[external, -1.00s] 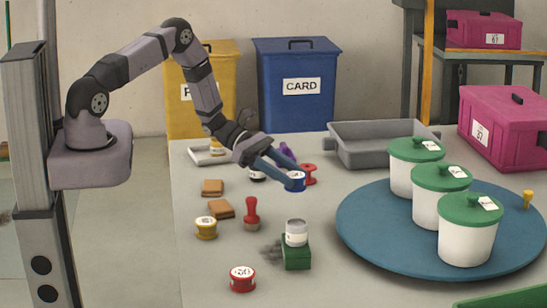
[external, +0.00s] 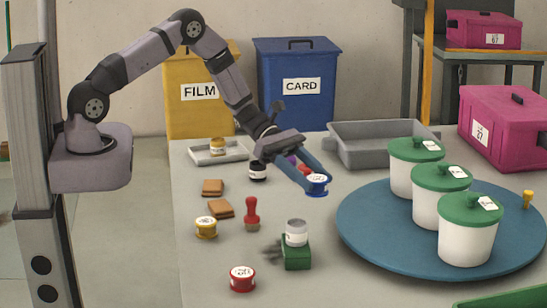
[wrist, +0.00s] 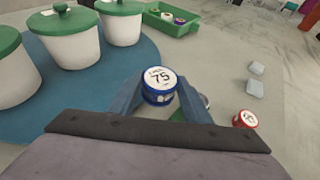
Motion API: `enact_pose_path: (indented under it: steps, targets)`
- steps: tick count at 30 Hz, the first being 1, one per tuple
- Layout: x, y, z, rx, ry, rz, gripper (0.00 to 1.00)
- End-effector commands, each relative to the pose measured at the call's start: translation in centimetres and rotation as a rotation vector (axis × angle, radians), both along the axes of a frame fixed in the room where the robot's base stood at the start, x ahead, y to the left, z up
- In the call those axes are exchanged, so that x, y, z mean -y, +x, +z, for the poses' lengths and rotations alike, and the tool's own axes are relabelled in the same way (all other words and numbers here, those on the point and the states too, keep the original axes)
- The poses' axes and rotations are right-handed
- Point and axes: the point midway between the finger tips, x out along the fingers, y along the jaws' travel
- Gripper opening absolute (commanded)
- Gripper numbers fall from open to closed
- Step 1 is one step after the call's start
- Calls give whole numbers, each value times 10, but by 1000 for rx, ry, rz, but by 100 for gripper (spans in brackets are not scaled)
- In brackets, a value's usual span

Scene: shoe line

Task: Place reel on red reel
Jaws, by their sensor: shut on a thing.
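My gripper (external: 316,181) is shut on a blue reel (external: 317,189) with a white top, held above the table right of its middle. In the wrist view the blue reel (wrist: 158,97) sits between the fingertips, its top reading 75. A red reel (external: 242,281) with a white top stands on the table near the front, well apart from the held reel. It also shows in the wrist view (wrist: 244,118), right of my gripper. Another red piece (external: 304,169), spool-shaped in the earlier view, is partly hidden behind my fingers.
A blue turntable (external: 365,235) with white green-lidded pots (external: 466,243) is right of my gripper. A green block (external: 296,257) bears a grey-topped tin (external: 297,235). A red stamp (external: 252,214), yellow reel (external: 206,230) and brown pieces (external: 220,209) lie left. A grey tray (external: 380,150) stands behind.

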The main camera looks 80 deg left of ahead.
Motion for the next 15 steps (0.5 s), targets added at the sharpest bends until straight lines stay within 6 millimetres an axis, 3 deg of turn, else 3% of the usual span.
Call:
enact_pose_path:
  steps: [1, 3, 9, 12, 15]
  targets:
    - [27, -6, 4, 0, 0, -50, 22]
    - [59, -19, 9, -3, -2, -105, 22]
    - [136, -78, 16, -6, -2, -244, 22]
    - [157, -113, 16, -7, -2, -291, 22]
    - [164, -142, 13, -7, -2, -310, 22]
